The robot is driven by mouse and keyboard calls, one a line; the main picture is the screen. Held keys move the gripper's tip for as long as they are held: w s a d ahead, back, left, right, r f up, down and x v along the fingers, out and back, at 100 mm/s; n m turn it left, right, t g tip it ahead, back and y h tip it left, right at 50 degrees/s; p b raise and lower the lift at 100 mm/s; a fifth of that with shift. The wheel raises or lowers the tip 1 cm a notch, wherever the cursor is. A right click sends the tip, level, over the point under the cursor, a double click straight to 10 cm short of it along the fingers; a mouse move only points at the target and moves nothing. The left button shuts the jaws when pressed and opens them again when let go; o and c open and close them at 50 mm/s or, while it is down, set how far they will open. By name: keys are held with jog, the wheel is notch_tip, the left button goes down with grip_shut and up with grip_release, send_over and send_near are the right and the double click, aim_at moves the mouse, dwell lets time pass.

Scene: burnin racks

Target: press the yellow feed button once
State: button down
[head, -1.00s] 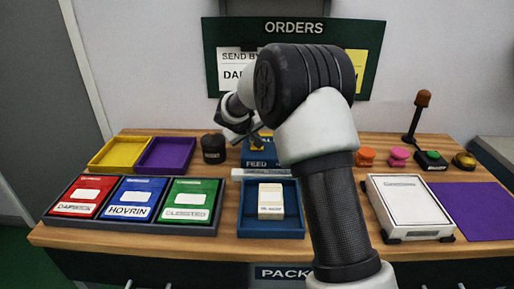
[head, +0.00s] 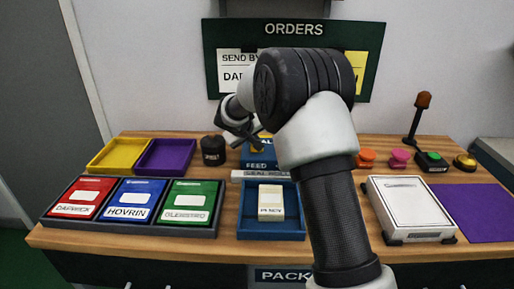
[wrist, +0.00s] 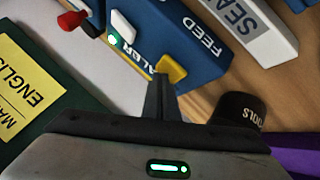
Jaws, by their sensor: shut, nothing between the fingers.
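The yellow feed button (wrist: 172,69) sits on the blue sealer box (wrist: 205,62), beside the word FEED, in the wrist view. My gripper (wrist: 161,72) is shut and empty. Its fingertips overlap the button's left edge in the picture; I cannot tell whether they touch it. In the head view the blue box (head: 257,164) stands at the back middle of the bench, and my gripper (head: 254,137) is over it. My arm and gripper hide much of the box there, and I cannot make out the button clearly.
A white button (wrist: 121,24) with a green light and a red knob (wrist: 71,20) are near the feed button. A black tools cup (head: 213,149) stands left of the box. A blue tray (head: 247,232) holding a pale packet (head: 271,202) lies in front.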

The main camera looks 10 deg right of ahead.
jog(key=shift+f+b, duration=0.25)
jog(key=shift+b, duration=0.05)
dwell(0.5)
jog(key=shift+r+p, duration=0.45)
jog(key=shift+r, duration=0.45)
jog(key=shift+r, duration=0.15)
jog(key=shift+r+p, duration=1.5)
jog(key=shift+r, duration=0.9)
